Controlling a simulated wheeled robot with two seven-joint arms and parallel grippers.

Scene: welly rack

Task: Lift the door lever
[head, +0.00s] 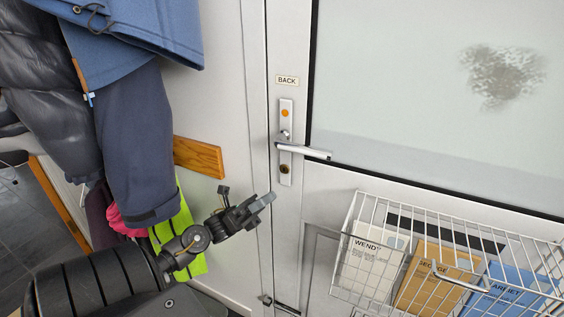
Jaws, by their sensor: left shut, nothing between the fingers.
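The door lever (303,150) is a silver handle on a tall pale backplate (285,168), and it points right and slightly down across the door. An orange dot is above it and a keyhole below it. My left gripper (268,199) is shut and empty, below and a little left of the lever, apart from it, in front of the door's left edge. The white door (400,130) looks closed, with a frosted pane. My right gripper is not in view.
A wire basket (345,246) with name-labelled packets hangs on the door at lower right. Coats (135,130) hang at left, near my left arm. A wooden block (199,157) is on the wall. A "BACK" label (287,80) is above the lever.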

